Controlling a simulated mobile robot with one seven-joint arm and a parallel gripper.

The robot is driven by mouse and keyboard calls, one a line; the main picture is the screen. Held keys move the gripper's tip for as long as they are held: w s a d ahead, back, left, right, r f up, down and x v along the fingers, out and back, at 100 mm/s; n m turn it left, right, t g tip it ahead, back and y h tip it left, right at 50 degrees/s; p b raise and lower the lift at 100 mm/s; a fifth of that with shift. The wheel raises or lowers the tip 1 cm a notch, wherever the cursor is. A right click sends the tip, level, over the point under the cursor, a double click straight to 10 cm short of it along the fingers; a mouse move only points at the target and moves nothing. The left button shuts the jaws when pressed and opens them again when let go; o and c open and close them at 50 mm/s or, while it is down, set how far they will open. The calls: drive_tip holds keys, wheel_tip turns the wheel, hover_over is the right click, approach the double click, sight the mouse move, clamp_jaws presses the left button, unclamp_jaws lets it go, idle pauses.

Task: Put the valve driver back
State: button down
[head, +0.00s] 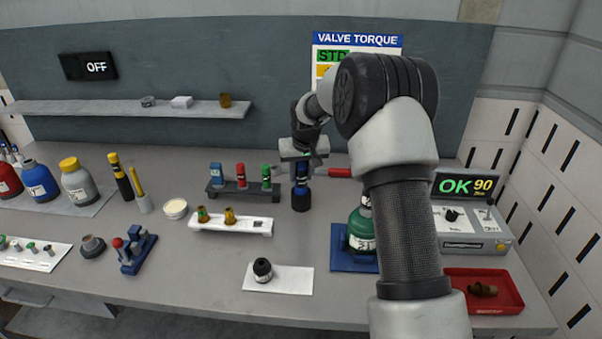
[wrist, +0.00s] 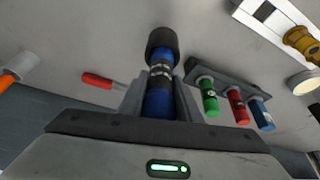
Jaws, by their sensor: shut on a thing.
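My gripper (head: 301,166) is shut on the valve driver (head: 301,195), a blue and black cylinder that hangs upright below it. In the wrist view the blue driver (wrist: 159,95) sits between the fingers, its wide black end pointing away from the palm. I cannot tell whether that end touches the bench. A dark rack (head: 243,195) stands just left of the gripper in the head view. It holds a blue tool (head: 216,176), a red tool (head: 241,176) and a green tool (head: 266,177).
A red-handled tool (head: 341,173) lies right of the driver. A white tray (head: 230,227) with brass fittings is in front of the rack. A green bottle (head: 361,230) on a blue mat stands to the right, partly behind my arm. A black cap (head: 263,269) sits on a white sheet.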

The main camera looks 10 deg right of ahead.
drive_tip(key=shift+w+f+b, duration=0.1)
drive_tip(key=shift+f+b, duration=0.35)
drive_tip(key=shift+f, duration=0.15)
drive_tip(key=c, duration=1.2)
unclamp_jaws()
drive_tip(key=shift+f, duration=0.15)
wheel_tip(320, 180, up, 6)
drive_tip(key=p, duration=0.3)
